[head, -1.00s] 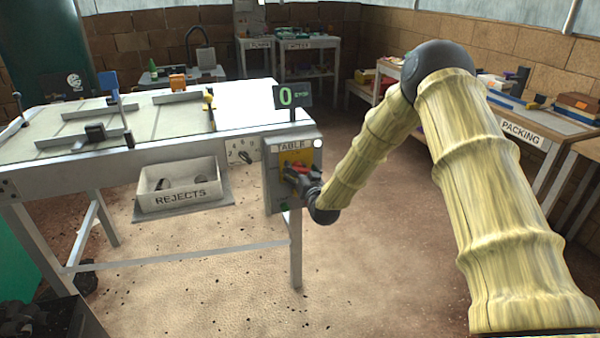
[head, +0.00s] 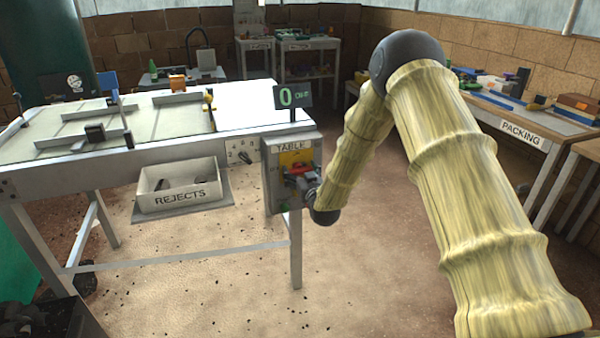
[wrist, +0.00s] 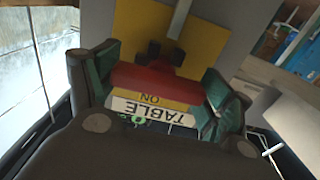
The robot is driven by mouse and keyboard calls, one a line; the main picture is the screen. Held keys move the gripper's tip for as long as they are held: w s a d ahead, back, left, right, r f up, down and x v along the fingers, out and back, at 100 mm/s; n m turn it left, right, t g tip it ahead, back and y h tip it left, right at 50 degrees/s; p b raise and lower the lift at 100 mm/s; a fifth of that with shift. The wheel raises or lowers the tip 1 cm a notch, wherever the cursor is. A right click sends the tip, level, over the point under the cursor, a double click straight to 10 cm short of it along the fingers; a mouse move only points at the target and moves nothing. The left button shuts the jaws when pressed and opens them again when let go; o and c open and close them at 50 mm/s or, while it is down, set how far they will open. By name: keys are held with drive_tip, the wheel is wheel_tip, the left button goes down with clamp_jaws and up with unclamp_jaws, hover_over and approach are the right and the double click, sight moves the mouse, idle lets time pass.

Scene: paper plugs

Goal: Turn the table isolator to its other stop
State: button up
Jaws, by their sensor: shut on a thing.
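The table isolator is a red handle (head: 298,170) on a yellow plate (head: 296,156), set in a grey box (head: 270,180) labelled TABLE at the bench's right end. My gripper (head: 308,178) reaches it from the right and front. In the wrist view, my gripper (wrist: 153,88) has a dark green-padded finger on each side of the red handle (wrist: 150,82) and is shut on it. The yellow plate (wrist: 205,40) lies behind. The labels ON and TABLE show upside down below the handle. My fingers hide part of the handle in the head view.
A display (head: 292,97) showing a green 0 stands above the box. A numbered dial (head: 241,152) and the REJECTS tray (head: 180,195) are to its left. The packing bench (head: 520,128) is at the right. Open floor lies right of the box.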

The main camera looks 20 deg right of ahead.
drive_tip(key=shift+s+f, duration=0.1)
drive_tip(key=shift+f, duration=0.05)
drive_tip(key=o, duration=1)
drive_tip(key=s, duration=1.2)
drive_tip(key=shift+d, duration=0.25)
